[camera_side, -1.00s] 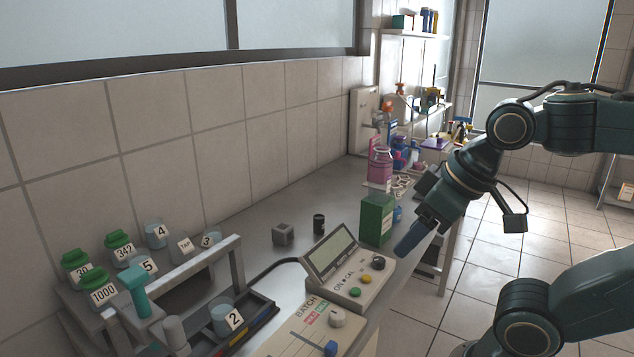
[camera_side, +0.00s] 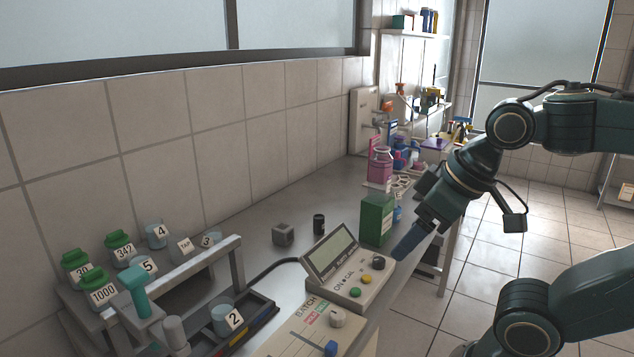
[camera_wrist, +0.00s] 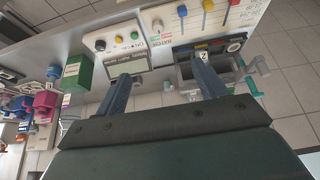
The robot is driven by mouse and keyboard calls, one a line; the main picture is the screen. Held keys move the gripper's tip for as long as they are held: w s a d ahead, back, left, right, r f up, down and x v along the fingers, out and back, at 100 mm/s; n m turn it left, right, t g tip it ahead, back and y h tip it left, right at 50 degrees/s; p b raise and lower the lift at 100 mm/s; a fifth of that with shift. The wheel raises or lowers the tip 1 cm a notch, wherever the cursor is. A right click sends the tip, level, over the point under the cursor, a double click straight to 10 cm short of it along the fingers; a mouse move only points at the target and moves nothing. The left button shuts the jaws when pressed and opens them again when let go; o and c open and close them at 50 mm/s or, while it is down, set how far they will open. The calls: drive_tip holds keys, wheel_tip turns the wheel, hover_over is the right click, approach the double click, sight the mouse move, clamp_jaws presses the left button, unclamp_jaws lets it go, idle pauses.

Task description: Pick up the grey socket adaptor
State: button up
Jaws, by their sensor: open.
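A small grey cube (camera_side: 283,234), which looks like the socket adaptor, sits on the steel bench between the rack and the meter. My gripper (camera_side: 411,240) is well to its right in the side view, raised near the bench's front edge beside the meter. The gripper is empty. In the wrist view my gripper (camera_wrist: 161,68) shows two blue fingers spread wide apart with nothing between them.
A meter (camera_side: 350,270) with knobs and a green box (camera_side: 377,219) stand between cube and gripper. A rack (camera_side: 238,262) with numbered containers is at left. The tiled wall runs behind.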

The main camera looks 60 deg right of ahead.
drive_tip(key=w+d+r+m+g, duration=0.15)
drive_tip(key=w+r+m, duration=0.35)
drive_tip(key=w, duration=0.6)
drive_tip(key=m+g, duration=0.4)
drive_tip(key=m, duration=0.8)
hover_over(284, 226)
wheel_tip(284, 226, down, 16)
drive_tip(key=shift+s, duration=0.1)
wheel_tip(284, 226, down, 8)
drive_tip(key=shift+a+f, duration=0.1)
drive_tip(key=shift+f, duration=0.1)
